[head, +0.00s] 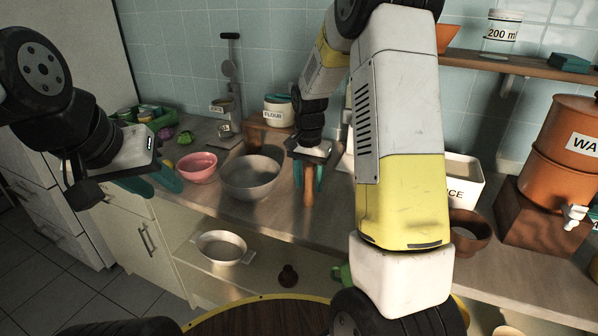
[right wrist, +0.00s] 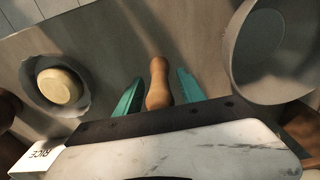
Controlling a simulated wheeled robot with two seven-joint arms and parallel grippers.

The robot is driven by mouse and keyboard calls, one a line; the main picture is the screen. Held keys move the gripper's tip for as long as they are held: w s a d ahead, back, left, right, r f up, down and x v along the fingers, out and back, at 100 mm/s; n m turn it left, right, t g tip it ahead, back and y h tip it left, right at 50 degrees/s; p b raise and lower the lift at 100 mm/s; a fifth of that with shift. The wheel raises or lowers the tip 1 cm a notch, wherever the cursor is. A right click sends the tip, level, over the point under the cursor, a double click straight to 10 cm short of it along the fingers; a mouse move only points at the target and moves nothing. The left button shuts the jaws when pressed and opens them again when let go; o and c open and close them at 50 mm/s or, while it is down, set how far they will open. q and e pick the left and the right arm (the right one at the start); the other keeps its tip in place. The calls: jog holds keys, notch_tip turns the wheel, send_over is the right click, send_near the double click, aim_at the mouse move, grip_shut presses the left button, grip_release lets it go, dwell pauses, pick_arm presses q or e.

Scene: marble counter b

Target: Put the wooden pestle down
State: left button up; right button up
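The wooden pestle (head: 309,190) is upright near the counter's front edge, between the teal fingers of my right gripper (head: 309,176). In the right wrist view the pestle (right wrist: 158,84) shows between the two fingers of the right gripper (right wrist: 160,92), with a narrow gap visible on each side. The right gripper looks open around it. Whether the pestle's lower end touches the counter is hard to tell. My left gripper (head: 154,184) is open and empty, in front of the counter's left part.
A grey bowl (head: 250,184) and pink bowl (head: 197,170) stand left of the pestle. A RICE container (head: 463,170) and brown bowl (head: 470,232) are at right. Bare counter (head: 335,205) surrounds the pestle.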

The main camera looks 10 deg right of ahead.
jog(key=shift+r, duration=0.1)
notch_tip(320, 180, up, 12)
jog(key=shift+s+a+f, duration=0.1)
jog(key=shift+s, duration=0.05)
jog(key=s+a+r+n+t+y, duration=0.1)
jog(key=s+r+n+t, duration=0.2)
jog(key=s, duration=0.9)
jog(key=s+a+r+n+t+y, duration=0.1)
jog(key=s+r+n, duration=0.3)
jog(key=s, duration=0.8)
jog(key=shift+r+t, duration=0.45)
jog(key=shift+t, duration=0.45)
jog(key=shift+c, duration=0.5)
